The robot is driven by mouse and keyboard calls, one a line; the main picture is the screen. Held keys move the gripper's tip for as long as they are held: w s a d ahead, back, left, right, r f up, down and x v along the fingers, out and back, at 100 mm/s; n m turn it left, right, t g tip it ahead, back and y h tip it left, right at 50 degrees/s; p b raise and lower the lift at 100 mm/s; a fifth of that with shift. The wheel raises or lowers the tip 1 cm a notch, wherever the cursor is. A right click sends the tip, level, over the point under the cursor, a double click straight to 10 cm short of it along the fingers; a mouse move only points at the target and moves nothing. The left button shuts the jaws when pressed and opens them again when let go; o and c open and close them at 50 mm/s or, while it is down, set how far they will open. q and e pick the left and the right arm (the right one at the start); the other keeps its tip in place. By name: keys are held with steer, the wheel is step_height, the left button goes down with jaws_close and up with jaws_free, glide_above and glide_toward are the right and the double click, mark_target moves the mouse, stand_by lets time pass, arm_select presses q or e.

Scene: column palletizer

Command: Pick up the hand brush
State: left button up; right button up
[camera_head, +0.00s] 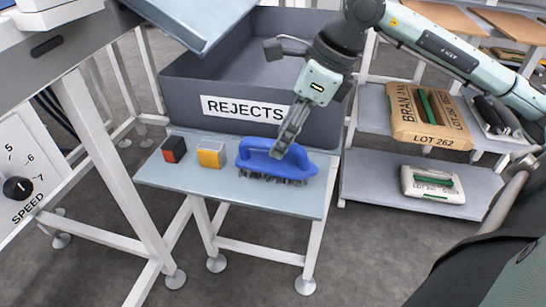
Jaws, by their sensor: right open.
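The blue hand brush (262,160) with dark bristles lies bristles down on the small grey-blue table in front of the bin. My right gripper (281,148) reaches down from above, its fingertips at the brush's handle near the right part of the brush. The fingers are open; whether they touch the brush I cannot tell. Part of the handle is hidden behind the fingers. My left gripper is not in view.
A grey bin (180,100) marked REJECTS stands behind the brush. A red-black block (174,150) and a yellow block (211,154) sit left of the brush on the table (165,180). A shelf at right holds a LOT 262 sack (405,130) and a white sack (418,190).

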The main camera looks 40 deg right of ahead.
mark_target(296, 165)
steer(key=x, duration=0.3)
steer(key=shift+w+f, duration=0.1)
steer(key=shift+f, duration=0.25)
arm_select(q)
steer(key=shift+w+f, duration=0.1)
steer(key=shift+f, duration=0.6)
arm_select(e)
steer(key=shift+c, duration=0.9)
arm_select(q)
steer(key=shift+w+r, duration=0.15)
arm_select(e)
jaws_close()
